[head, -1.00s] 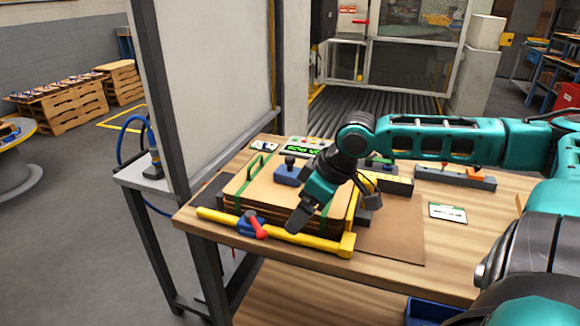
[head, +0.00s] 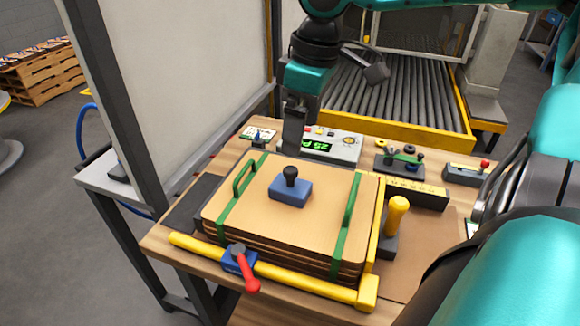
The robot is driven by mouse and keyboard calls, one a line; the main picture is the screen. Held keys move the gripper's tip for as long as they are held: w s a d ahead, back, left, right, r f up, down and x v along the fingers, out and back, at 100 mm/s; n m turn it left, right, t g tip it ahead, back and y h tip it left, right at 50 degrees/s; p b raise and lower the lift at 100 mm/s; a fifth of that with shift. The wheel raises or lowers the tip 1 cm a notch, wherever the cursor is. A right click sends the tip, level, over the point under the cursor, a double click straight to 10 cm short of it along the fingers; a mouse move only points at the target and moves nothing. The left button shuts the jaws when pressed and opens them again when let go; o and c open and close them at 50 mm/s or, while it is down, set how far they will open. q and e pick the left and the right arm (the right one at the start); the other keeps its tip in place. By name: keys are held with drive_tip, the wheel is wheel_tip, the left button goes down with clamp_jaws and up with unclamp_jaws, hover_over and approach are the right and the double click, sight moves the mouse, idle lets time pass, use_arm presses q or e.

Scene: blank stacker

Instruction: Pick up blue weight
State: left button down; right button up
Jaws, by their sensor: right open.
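The blue weight (head: 290,190), a blue block with a black knob on top, sits on the stack of tan blanks (head: 322,180) in the middle of the head view. Nothing grips it, and its knob is clear. My right gripper (head: 292,150) comes down from the top of the view with its dark fingers pointing down. It is open and empty, and shows just beyond the weight, near the far edge of the stack. Its exact height over the table cannot be told. My left gripper is out of view.
Green straps cross the stack. A yellow guide bar (head: 318,285) with a red-handled clamp (head: 240,262) runs along the front. A yellow-handled tool (head: 395,225) stands to the right. A control box with a green display (head: 335,149) lies behind, and a white panel rises at left.

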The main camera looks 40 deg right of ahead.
sight(292, 169)
drive_tip(key=f, duration=0.2)
drive_tip(key=f+b, duration=0.1)
drive_tip(key=f, duration=0.1)
drive_tip(key=f+b, duration=0.1)
drive_tip(key=f, duration=0.1)
drive_tip(key=shift+w+a+f, duration=0.1)
drive_tip(key=shift+w+a, duration=0.05)
drive_tip(key=shift+w, duration=0.2)
drive_tip(key=shift+w+f, duration=0.1)
drive_tip(key=shift+f, duration=0.45)
drive_tip(key=f, duration=0.1)
drive_tip(key=f+b, duration=0.1)
drive_tip(key=f, duration=0.1)
drive_tip(key=f+b, duration=0.1)
drive_tip(key=shift+w+a+f, duration=0.2)
drive_tip(key=shift+w+a, duration=0.05)
drive_tip(key=shift+a, duration=0.05)
drive_tip(key=shift+w+f, duration=0.1)
drive_tip(key=shift+f, duration=0.25)
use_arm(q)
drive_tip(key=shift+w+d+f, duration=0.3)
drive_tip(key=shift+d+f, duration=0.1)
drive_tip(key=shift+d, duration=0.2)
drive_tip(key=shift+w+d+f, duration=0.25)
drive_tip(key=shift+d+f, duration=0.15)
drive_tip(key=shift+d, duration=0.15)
